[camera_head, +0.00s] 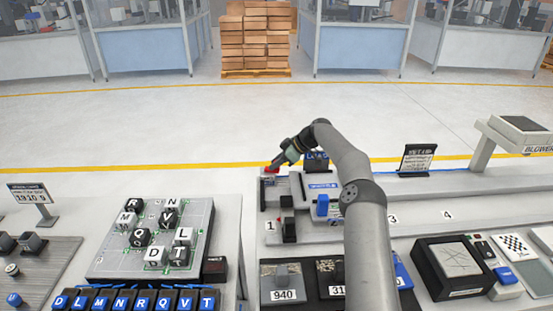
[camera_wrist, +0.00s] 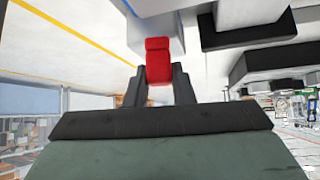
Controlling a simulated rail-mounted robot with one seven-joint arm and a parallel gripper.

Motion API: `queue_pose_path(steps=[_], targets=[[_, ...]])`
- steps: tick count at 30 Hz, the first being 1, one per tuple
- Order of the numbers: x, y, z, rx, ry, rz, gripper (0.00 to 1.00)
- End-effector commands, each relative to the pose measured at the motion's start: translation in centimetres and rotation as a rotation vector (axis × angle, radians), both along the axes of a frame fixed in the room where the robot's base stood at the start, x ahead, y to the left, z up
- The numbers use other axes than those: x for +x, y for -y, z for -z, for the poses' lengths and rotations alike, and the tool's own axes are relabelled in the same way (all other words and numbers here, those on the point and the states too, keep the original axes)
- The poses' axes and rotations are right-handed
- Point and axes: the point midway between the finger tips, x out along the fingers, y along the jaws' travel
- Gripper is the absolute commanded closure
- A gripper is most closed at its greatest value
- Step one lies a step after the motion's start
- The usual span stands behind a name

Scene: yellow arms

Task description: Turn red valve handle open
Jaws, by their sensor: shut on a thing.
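The red valve handle (camera_wrist: 158,55) shows in the wrist view at the top middle, between the two dark fingers of my gripper (camera_wrist: 158,88). The fingers are shut on it from both sides. In the head view, my gripper (camera_head: 276,166) reaches down to the red handle (camera_head: 271,170) at the back left of the grey fixture (camera_head: 268,188). Only a little of the handle shows there, and its lower part is hidden. I cannot tell how far the handle is turned.
Right of the handle stands a device with a blue block (camera_head: 322,205). A letter-block board (camera_head: 110,262) lies to the left. A black sign (camera_head: 417,159) and a blower (camera_head: 515,132) stand at the right. Bare bench lies between the board and the fixture.

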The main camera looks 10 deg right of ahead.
Motion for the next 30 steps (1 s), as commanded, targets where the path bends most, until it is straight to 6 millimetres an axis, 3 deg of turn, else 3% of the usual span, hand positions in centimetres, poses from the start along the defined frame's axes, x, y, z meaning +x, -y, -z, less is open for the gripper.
queue_pose_path(steps=[13,14,16,26,30], targets=[[0.0,0.0,0.1,-0.002,-0.002,-0.011,1.00],[0.0,0.0,0.1,-0.002,-0.002,-0.011,0.76],[0.0,0.0,0.1,-0.002,-0.002,-0.011,0.56],[0.0,0.1,-0.1,-0.001,0.000,-0.009,0.56],[-0.4,1.2,-1.0,-0.002,0.002,-0.006,0.56]])
